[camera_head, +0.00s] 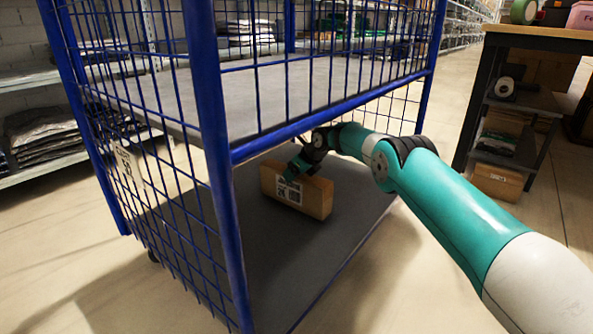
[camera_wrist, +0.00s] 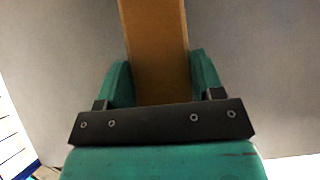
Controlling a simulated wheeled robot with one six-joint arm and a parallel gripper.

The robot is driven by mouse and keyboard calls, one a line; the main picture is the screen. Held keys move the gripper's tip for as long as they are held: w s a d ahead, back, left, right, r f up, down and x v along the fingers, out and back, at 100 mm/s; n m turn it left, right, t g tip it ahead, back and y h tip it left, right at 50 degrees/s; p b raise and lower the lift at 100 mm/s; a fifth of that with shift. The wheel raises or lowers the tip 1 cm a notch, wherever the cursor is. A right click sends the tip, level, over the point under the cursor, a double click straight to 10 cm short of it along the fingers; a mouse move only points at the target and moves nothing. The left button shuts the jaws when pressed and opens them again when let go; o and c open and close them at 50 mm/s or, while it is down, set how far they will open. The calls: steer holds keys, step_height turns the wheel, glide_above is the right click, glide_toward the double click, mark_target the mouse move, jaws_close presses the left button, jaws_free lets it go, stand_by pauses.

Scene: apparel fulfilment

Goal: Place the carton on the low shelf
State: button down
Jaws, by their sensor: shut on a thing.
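The carton (camera_head: 312,196) is a small brown box with a white label on its front. It stands on its long edge at the lower shelf (camera_head: 262,262) of the blue wire cage cart. My gripper (camera_head: 294,172) is at the carton's top, toward its left end. In the wrist view the gripper (camera_wrist: 160,85) has its green fingers on both sides of the carton (camera_wrist: 155,40), shut on it. I cannot tell whether the carton's underside touches the shelf. The grey shelf surface (camera_wrist: 245,60) fills the background there.
The cart's upper shelf (camera_head: 275,92) and its blue front rail (camera_head: 330,108) lie above my arm. A blue post (camera_head: 213,130) stands left of the carton. The low shelf is bare around the carton. A workbench (camera_head: 545,35) with lower shelves stands at right.

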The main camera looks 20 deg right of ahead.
steer(key=shift+f, duration=0.25)
steer(key=shift+c, duration=1.2)
jaws_free()
